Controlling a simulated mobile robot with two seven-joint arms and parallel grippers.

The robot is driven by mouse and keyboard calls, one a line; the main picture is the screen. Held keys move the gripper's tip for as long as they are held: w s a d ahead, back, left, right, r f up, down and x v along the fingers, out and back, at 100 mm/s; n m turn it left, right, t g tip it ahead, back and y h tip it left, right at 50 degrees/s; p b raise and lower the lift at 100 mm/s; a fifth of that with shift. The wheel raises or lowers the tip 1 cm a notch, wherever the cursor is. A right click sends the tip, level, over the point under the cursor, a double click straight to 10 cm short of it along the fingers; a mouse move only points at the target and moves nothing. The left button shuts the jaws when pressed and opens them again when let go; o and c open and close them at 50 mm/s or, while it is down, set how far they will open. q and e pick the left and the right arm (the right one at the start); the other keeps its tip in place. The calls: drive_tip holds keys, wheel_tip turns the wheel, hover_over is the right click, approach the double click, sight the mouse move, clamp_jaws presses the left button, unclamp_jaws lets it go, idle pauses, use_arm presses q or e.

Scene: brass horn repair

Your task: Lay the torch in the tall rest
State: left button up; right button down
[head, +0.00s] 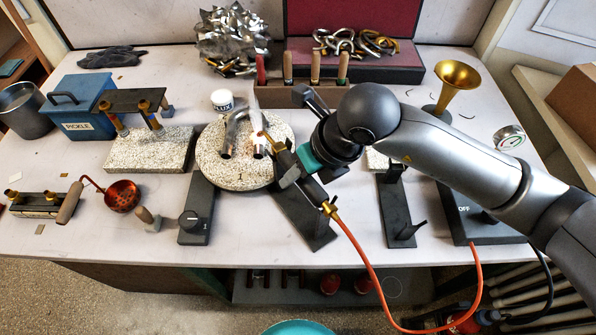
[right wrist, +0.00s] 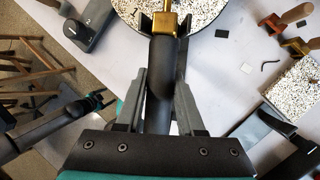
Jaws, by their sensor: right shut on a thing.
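The torch has a dark handle, a brass front part (head: 274,141) and an orange hose on its rear brass fitting. My right gripper (head: 291,174) is shut on its handle. In the right wrist view the handle (right wrist: 162,85) lies between the fingers, brass end forward. A dark stand, apparently the tall rest (head: 317,236), has its base plate under the torch. Two dark prongs, apparently its fork (right wrist: 187,22), flank the brass part in the right wrist view. I cannot tell whether the torch touches them.
A round speckled board (head: 225,178) with bent metal tubes lies behind the torch tip. A knob box (head: 195,222) stands left and another dark stand (head: 399,220) right. The orange hose (head: 372,277) hangs over the table's front edge. A brass bell (head: 457,77) stands back right.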

drive_tip(key=shift+c, duration=2.2)
unclamp_jaws()
drive_tip(key=shift+o, duration=0.2)
drive_tip(key=o, duration=0.4)
drive_tip(key=shift+r+p, duration=2.85)
drive_tip(key=shift+r, duration=1.2)
